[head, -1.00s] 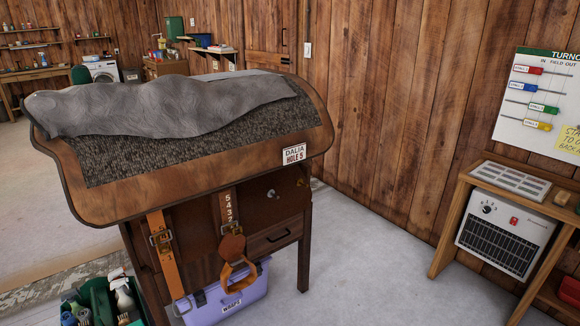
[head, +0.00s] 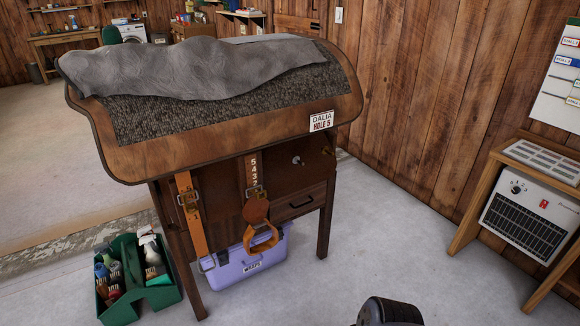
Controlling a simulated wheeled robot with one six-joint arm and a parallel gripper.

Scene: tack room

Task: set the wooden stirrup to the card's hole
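The card (head: 321,121) on the front edge of the wooden stand reads "DALIA HOLE 5". The wooden stirrup (head: 264,241), an orange-brown loop, hangs under a round leather piece on a strap (head: 252,168). White numbers 5, 4, 3, 2 run down this strap, above a buckle (head: 256,193) that sits just below the 2. Which hole the buckle's pin is in is too small to tell. A second orange strap (head: 194,235) with a buckle hangs to the left. My gripper is not in view; only a dark rounded part, probably my arm, shows at the bottom edge.
A purple box (head: 241,268) stands on the floor under the stand, behind the stirrup. A green caddy (head: 157,297) with bottles and brushes is at the front left. A heater (head: 530,222) sits in a wooden shelf at right. The floor between is clear.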

